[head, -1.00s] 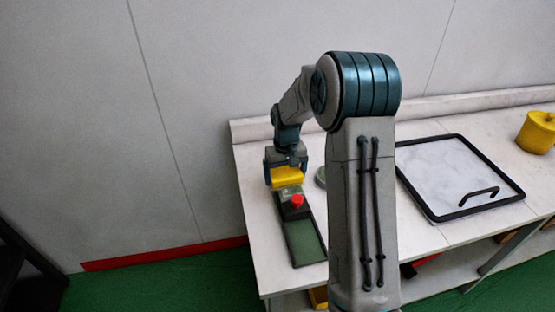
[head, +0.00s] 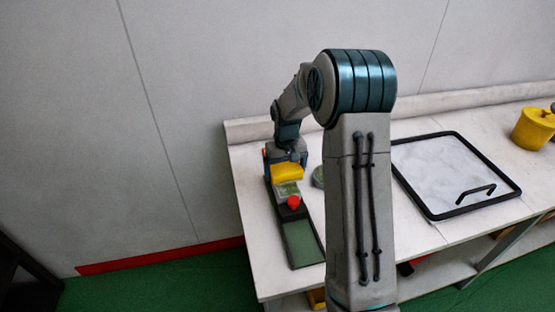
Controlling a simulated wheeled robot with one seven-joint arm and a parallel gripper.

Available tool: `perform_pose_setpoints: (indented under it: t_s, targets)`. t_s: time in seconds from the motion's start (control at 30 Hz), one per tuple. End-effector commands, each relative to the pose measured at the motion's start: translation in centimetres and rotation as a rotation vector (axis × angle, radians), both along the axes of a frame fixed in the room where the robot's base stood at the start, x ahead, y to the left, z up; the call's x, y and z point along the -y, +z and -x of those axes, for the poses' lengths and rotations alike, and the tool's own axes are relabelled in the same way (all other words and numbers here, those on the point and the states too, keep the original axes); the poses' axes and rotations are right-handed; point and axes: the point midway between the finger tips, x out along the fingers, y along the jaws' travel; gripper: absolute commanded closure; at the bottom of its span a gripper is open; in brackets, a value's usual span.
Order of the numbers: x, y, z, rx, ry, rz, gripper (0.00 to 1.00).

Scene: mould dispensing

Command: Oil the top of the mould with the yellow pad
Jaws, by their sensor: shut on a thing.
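The yellow pad (head: 287,172) is held in my gripper (head: 285,165) at the left end of the bench. The gripper is shut on it. Just below and in front of the pad is a small greenish block (head: 287,189), which may be the mould. It sits on a long dark tray with a green surface (head: 302,243). A red knob (head: 293,202) stands at the block's near side. Whether the pad touches the block cannot be told from this angle.
My arm hides part of the bench (head: 259,232). A round greenish thing (head: 318,176) is partly hidden behind it. A black-framed pale panel with a handle (head: 445,170) lies at right. A yellow lidded pot (head: 532,130) stands at the far right. A wall rises behind.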

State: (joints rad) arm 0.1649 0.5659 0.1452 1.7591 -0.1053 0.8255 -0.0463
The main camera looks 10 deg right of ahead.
Motion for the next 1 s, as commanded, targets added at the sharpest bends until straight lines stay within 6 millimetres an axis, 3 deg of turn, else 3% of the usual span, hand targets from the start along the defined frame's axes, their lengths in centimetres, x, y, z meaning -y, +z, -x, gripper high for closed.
perform_pose_setpoints:
  t_s: [0.3, 0.43, 1.0]
  targets:
    - [2.4, 0.1, -0.1, 0.0, 0.008, 0.001, 0.31]
    - [2.1, 2.5, -0.1, 0.003, 0.011, 0.002, 0.31]
    - [1.9, 7.3, -0.1, 0.001, 0.012, 0.0, 0.31]
